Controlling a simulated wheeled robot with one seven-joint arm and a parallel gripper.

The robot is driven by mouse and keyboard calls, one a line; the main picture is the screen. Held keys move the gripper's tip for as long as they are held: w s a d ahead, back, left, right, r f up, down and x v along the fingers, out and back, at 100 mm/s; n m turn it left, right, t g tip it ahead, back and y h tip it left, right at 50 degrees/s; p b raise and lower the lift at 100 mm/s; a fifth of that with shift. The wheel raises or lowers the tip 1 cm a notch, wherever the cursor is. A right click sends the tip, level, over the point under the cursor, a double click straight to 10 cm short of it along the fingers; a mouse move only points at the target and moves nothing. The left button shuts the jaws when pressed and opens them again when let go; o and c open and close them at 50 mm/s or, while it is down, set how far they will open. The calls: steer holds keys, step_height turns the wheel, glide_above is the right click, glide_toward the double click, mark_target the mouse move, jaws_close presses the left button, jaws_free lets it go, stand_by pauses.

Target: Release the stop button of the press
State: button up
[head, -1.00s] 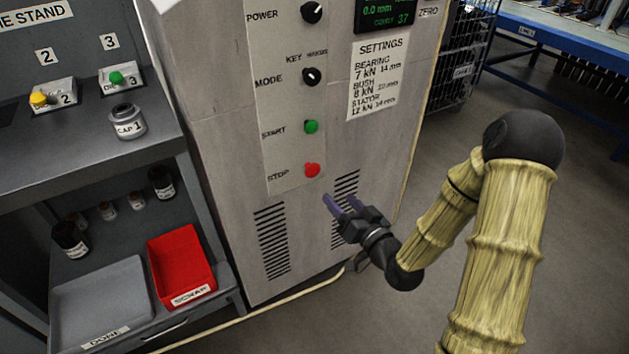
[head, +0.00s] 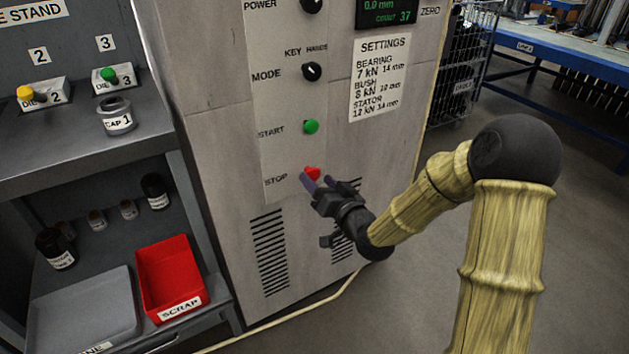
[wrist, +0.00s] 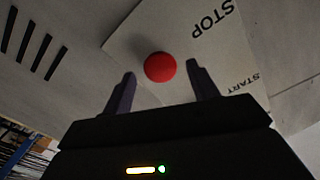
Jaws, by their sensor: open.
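The red stop button (head: 313,173) sits low on the press's pale control panel (head: 285,158), beside the label STOP. In the wrist view the round red button (wrist: 160,67) shows between and just beyond my two fingertips. My gripper (head: 318,183) is open and empty, its purple fingers pointing at the panel at the button. In the wrist view my gripper (wrist: 161,78) has a finger on each side of the button, with gaps showing. The head view has the fingers covering part of the button's lower edge. I cannot tell whether the fingertips touch the panel.
The green start button (head: 311,126) is just above, with the mode knob (head: 311,72) higher up. A shelf with a red scrap bin (head: 170,280) and a grey tray (head: 85,315) stands left. Open floor lies right of the press.

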steer(key=shift+x, duration=1.35)
jaws_close()
steer(key=shift+s+d, duration=0.15)
steer(key=shift+d, duration=0.35)
steer(key=shift+s+d, duration=0.25)
steer(key=shift+s+a+f, duration=0.1)
steer(key=shift+s+a, duration=0.1)
steer(key=shift+a, duration=0.05)
jaws_free()
steer(key=shift+s, duration=0.15)
